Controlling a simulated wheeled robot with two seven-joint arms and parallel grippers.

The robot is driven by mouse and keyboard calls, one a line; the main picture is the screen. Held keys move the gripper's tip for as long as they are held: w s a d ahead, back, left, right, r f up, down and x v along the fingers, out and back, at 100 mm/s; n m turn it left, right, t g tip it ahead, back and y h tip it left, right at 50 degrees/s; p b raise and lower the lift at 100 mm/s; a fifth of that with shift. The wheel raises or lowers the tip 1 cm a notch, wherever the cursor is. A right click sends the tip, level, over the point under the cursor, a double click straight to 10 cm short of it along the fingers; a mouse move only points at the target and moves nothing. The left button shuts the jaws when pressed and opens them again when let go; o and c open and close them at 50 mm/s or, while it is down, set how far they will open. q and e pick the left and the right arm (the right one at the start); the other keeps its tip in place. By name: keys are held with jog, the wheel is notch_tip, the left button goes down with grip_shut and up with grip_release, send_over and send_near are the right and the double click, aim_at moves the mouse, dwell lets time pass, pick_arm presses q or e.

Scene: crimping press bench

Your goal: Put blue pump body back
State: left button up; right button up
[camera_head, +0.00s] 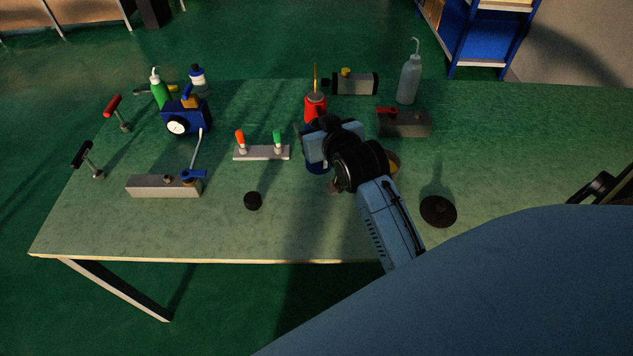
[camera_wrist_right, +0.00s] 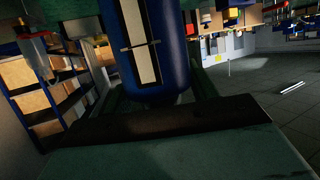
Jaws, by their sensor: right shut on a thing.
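The blue pump body (camera_wrist_right: 150,50) is a blue cylinder with a pale striped label, large and close in the right wrist view. In the head view a small blue part of it (camera_head: 318,169) shows under my right gripper (camera_head: 320,150). My right gripper is shut on it; the wrist and fingers hide most of it from above. Whether its base touches the table I cannot tell. A red pump-like body (camera_head: 315,107) stands just behind the gripper. My left gripper is not in view.
The front middle is mostly free.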

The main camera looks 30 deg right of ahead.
jog(key=f, duration=0.3)
jog(key=shift+w+d+f+b, duration=0.2)
jog(key=shift+d+f+b, duration=0.1)
jog(key=shift+b, duration=0.1)
notch_tip(320, 180, down, 2)
jog(key=shift+f+b, duration=0.15)
jog(key=shift+b, duration=0.15)
jog(key=shift+f, duration=0.6)
notch_tip(320, 180, down, 2)
jog(key=shift+f+b, duration=0.2)
jog(key=shift+b, duration=0.25)
jog(key=shift+f, duration=0.3)
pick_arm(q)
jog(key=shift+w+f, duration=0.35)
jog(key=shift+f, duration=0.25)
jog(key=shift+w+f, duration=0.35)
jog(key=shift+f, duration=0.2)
pick_arm(e)
jog(key=shift+f, duration=0.1)
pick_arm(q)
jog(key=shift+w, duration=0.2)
pick_arm(e)
jog(key=o, duration=1.2)
